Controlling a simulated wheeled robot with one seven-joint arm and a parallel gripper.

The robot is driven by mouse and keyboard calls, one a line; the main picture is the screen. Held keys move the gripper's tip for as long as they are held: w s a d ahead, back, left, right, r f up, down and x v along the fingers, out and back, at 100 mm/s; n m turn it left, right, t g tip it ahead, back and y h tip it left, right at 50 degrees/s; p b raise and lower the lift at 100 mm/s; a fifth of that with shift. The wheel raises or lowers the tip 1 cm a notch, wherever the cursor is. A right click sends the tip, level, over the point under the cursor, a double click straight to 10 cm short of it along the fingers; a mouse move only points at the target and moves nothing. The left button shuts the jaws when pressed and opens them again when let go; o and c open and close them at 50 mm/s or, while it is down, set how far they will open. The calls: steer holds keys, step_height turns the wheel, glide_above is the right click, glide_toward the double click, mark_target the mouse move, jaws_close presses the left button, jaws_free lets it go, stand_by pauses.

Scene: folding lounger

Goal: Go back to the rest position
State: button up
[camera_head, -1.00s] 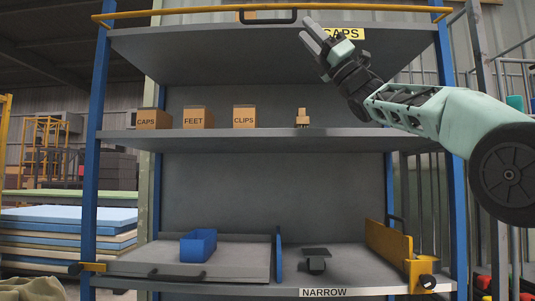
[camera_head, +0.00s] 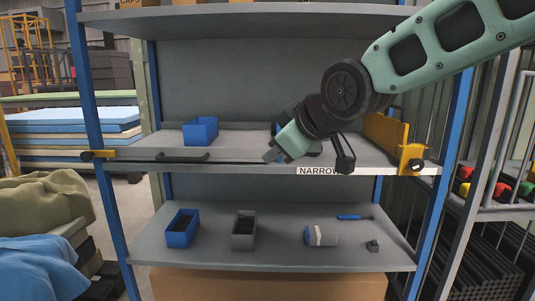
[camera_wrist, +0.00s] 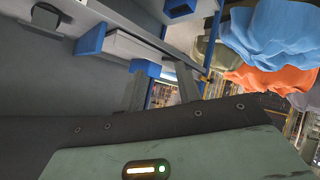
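My gripper (camera_head: 270,156) is in front of the NARROW shelf (camera_head: 230,168) in the head view, its tip pointing down and left near that shelf's front edge. In the wrist view two grey fingers (camera_wrist: 162,87) stand apart with nothing between them. My arm comes in from the upper right and bends down at a dark round joint. Behind the gripper, part of the shelf and a small dark object on it are covered.
A blue bin (camera_head: 200,131) and a yellow bracket (camera_head: 385,135) are on the NARROW shelf. The lower shelf holds another blue bin (camera_head: 182,228), a grey bin (camera_head: 243,230), a grey-white cylinder (camera_head: 321,235) and a blue-handled tool (camera_head: 354,217). Blue cloth (camera_head: 40,265) lies at the left.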

steer(key=s+d+f+m+g+h, duration=0.2)
steer(key=s+d+f+g, duration=0.15)
steer(key=s+f, duration=0.45)
steer(key=s+d+f+m+g+h, duration=0.1)
steer(key=s+d+f+g+h, duration=0.3)
steer(key=s, duration=0.8)
steer(key=s+d+f+m+g, duration=0.2)
steer(key=s+d+f, duration=0.4)
steer(key=s, duration=0.4)
step_height(320, 180, up, 16)
steer(key=a+p, duration=0.1)
steer(key=p, duration=1.6)
steer(key=shift+w+a, duration=0.25)
steer(key=shift+w, duration=0.05)
steer(key=shift+f, duration=0.1)
